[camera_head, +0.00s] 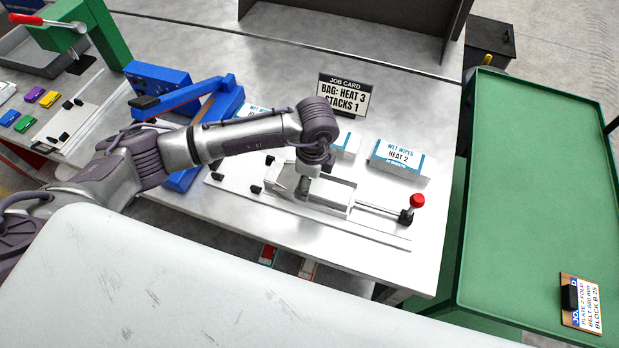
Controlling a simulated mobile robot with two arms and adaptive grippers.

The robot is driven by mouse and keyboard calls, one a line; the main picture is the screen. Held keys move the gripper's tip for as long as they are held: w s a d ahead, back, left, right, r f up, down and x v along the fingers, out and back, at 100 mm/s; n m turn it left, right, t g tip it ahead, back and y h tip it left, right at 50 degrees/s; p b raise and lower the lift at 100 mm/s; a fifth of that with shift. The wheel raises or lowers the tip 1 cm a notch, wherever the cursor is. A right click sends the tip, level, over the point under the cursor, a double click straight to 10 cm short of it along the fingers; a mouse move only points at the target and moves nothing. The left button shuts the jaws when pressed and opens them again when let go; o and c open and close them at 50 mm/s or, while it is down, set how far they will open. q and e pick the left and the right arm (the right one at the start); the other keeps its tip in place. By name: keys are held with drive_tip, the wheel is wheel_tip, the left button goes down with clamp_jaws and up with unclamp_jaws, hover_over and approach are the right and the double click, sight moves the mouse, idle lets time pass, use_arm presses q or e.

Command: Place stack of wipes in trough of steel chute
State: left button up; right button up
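The steel chute (340,207) lies on the metal bench, with an open trough and a push rod ending in a red knob (417,200) at its right. A stack of wet wipes labelled HEAT 2 (398,158) stands on the bench behind the chute's right end. A second stack (348,144) is partly hidden behind my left wrist, and a third (256,112) shows behind my forearm. My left gripper (305,184) points down over the left part of the trough. Its fingers are mostly hidden by the wrist, so their opening and any held item cannot be told. My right gripper is out of view.
A job card (344,95) reading "BAG: HEAT 3 STACKS 1" stands behind the stacks. A blue lever device (205,97) and a green press (98,30) stand at left. A green table (540,170) is at right. Bare bench lies right of the HEAT 2 stack.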

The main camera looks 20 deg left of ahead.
use_arm(q)
drive_tip(key=shift+r, duration=0.1)
wheel_tip(320, 180, up, 12)
drive_tip(key=b, duration=0.3)
drive_tip(key=shift+d, duration=0.4)
idle(0.3)
